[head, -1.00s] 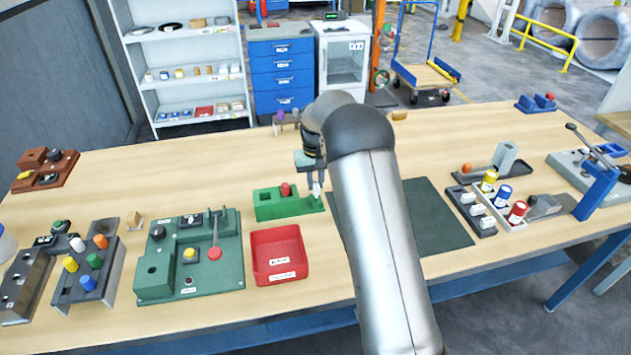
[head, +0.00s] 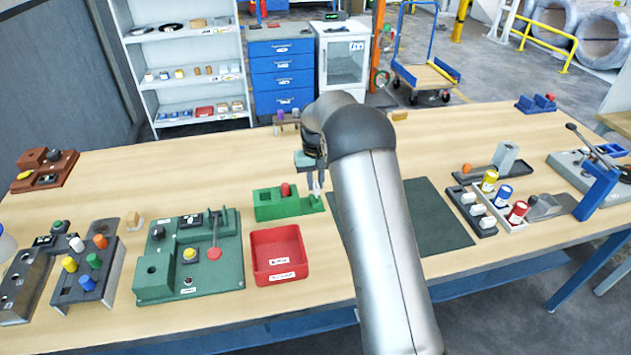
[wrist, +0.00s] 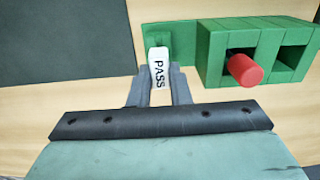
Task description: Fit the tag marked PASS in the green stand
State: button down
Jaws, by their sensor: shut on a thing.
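The green stand (head: 275,204) is on the table in front of my arm. In the wrist view the stand (wrist: 212,48) shows two box-like openings on the right and a low flat part at the left. A red peg sits in one opening. My gripper (wrist: 160,72) is shut on the white tag marked PASS (wrist: 159,68). The tag's far end is over the low flat part of the stand. I cannot tell whether it touches or is seated there. In the head view my gripper (head: 317,192) is at the stand's right end.
A red tray (head: 278,273) is in front of the stand. A dark green mat (head: 440,222) lies to the right, partly behind my arm. A green panel with knobs (head: 160,245) is to the left. Racks with coloured pieces (head: 484,222) stand at the right.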

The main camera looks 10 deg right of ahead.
aim_at(316, 184)
jog(key=shift+f+b, duration=0.85)
jog(key=shift+f, duration=0.55)
jog(key=c, duration=1.3)
grip_release()
notch_tip(316, 184, up, 18)
jog(key=shift+f+b, duration=0.25)
jog(key=shift+b, duration=0.75)
